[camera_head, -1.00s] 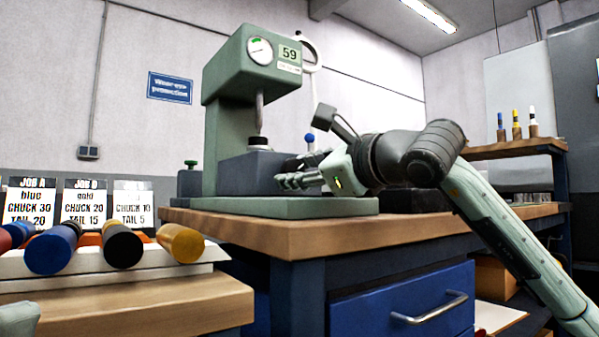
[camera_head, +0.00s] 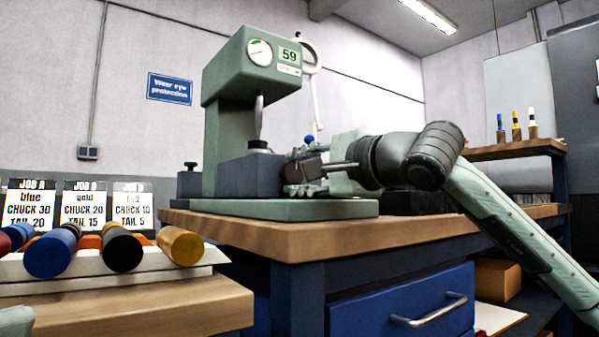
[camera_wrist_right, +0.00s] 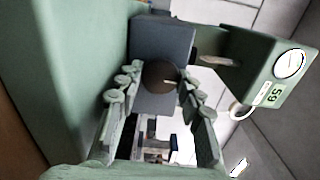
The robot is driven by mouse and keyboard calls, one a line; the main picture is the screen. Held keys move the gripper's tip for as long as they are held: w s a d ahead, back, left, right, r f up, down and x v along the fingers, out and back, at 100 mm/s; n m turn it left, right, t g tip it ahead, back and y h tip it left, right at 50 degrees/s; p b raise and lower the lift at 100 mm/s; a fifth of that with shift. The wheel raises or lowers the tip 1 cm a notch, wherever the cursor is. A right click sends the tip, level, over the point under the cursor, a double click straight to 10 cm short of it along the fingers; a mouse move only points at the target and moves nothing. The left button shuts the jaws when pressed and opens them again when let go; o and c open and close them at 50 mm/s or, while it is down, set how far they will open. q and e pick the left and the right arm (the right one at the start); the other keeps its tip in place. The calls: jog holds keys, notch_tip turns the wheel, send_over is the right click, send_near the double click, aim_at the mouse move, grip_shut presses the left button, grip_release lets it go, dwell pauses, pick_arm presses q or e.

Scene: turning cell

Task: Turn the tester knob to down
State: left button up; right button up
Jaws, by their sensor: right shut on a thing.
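The green tester (camera_head: 226,70) stands on the workbench, with a round dial and a display reading 59. Its dark round knob (camera_wrist_right: 160,76) is on the grey block of the tester and shows in the right wrist view with a short pale mark, pointing to the right of that picture. My right gripper (camera_head: 294,170) is at the right side of the grey block. In the right wrist view its fingers (camera_wrist_right: 156,83) lie on either side of the knob, shut on it. My left gripper's fingers are not seen.
A white rack (camera_head: 110,262) with several coloured cylinders stands on the lower wooden bench at left, with job cards behind. A white hook-shaped handle (camera_head: 314,85) hangs behind the tester. A shelf (camera_head: 510,148) with several small tools is at right.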

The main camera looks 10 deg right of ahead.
jog(key=shift+n, duration=0.5)
jog(key=o, duration=0.9)
jog(key=shift+c, duration=0.2)
